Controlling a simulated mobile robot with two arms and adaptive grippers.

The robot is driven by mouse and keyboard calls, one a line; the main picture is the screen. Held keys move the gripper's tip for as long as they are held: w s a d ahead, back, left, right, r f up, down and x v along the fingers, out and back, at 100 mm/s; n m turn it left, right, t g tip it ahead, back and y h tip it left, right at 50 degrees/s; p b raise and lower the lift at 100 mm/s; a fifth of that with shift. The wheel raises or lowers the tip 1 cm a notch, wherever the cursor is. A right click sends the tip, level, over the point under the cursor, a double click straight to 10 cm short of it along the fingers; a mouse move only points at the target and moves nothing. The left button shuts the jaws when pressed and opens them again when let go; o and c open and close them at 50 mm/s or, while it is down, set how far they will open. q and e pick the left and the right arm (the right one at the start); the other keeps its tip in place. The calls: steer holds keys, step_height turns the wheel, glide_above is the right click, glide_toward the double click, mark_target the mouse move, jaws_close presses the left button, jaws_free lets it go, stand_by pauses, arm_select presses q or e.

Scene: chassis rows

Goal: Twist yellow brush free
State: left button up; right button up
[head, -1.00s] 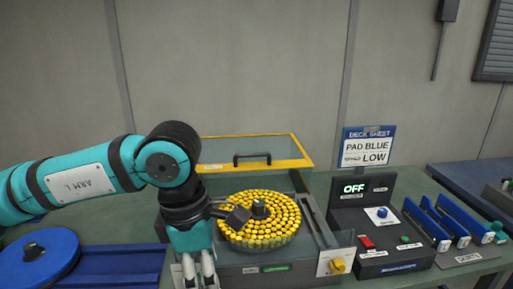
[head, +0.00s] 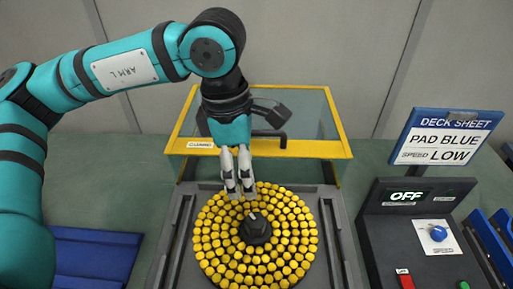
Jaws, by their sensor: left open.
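The yellow brush (head: 213,247) is a round disc of yellow tufts with a dark hub (head: 256,230) at its centre. It lies flat in a grey machine bed (head: 335,225). My left gripper (head: 241,197) points down with its pale fingers over the brush's far edge, just behind and slightly left of the hub. The fingers are open with a narrow gap and hold nothing. I cannot tell whether the tips touch the tufts. My right gripper is out of view.
A clear guard with a yellow frame (head: 335,150) stands raised behind the brush. A control box (head: 383,230) at right shows OFF, with a blue knob (head: 438,234) and red switch (head: 405,279). A sign (head: 441,138) reads PAD BLUE, SPEED LOW. Blue rails (head: 90,262) lie at left.

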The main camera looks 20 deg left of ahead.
mark_target(254, 220)
arm_select(q)
steer(key=f+p, duration=0.1)
steer(key=f, duration=0.4)
steer(key=d+f+p, duration=0.1)
steer(key=f, duration=0.4)
steer(key=d+f+p, duration=0.1)
steer(key=f, duration=0.5)
steer(key=shift+w+f+p, duration=0.15)
steer(key=shift+f+p, duration=0.15)
steer(key=shift+f, duration=0.25)
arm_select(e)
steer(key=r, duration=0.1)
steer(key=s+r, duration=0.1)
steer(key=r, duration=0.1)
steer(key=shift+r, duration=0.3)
